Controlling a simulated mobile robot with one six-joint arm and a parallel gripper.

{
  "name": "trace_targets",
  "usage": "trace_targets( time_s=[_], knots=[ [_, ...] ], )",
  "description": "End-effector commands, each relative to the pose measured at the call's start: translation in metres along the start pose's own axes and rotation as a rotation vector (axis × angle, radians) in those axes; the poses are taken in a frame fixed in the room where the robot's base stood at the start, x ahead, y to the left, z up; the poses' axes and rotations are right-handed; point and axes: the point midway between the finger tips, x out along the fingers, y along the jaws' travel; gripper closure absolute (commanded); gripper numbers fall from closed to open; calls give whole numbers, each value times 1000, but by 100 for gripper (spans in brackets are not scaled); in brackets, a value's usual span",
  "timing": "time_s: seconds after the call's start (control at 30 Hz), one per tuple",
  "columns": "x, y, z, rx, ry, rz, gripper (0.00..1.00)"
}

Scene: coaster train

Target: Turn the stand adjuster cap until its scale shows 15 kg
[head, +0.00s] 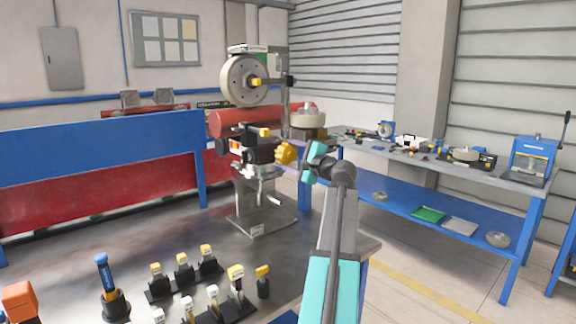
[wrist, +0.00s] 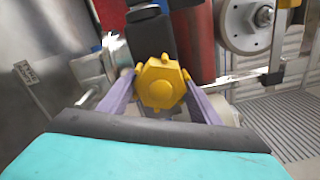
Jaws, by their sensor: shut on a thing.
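The yellow adjuster cap (head: 284,153) sits on the right side of the grey metal stand (head: 262,208) on the bench. In the wrist view the cap (wrist: 160,85) faces me, many-sided with small lugs. My gripper (wrist: 160,78) has its purple fingers on the left and right of the cap, shut on it. In the head view my gripper (head: 296,151) reaches the cap from the right. The scale cannot be read in either view.
Several yellow-topped tools (head: 182,266) stand in black holders on the front of the bench. A blue-handled tool (head: 104,278) is at the left. A large grey wheel (head: 240,82) is above the stand. A second workbench (head: 430,152) stands at the right.

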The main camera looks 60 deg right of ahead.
Motion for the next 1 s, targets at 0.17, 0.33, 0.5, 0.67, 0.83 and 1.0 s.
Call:
trace_targets(
  time_s=[0.17, 0.33, 0.5, 0.67, 0.83, 1.0],
  knots=[
    [1, 2, -2, -153, 1, -5, 65],
    [1, 2, -2, -302, 1, -4, 65],
    [1, 1, -2, -451, 1, -4, 65],
    [1, 0, -1, -592, 2, -4, 65],
    [0, -1, -1, -725, 2, -4, 65],
    [0, -2, 0, -826, 2, -3, 65]
  ],
)
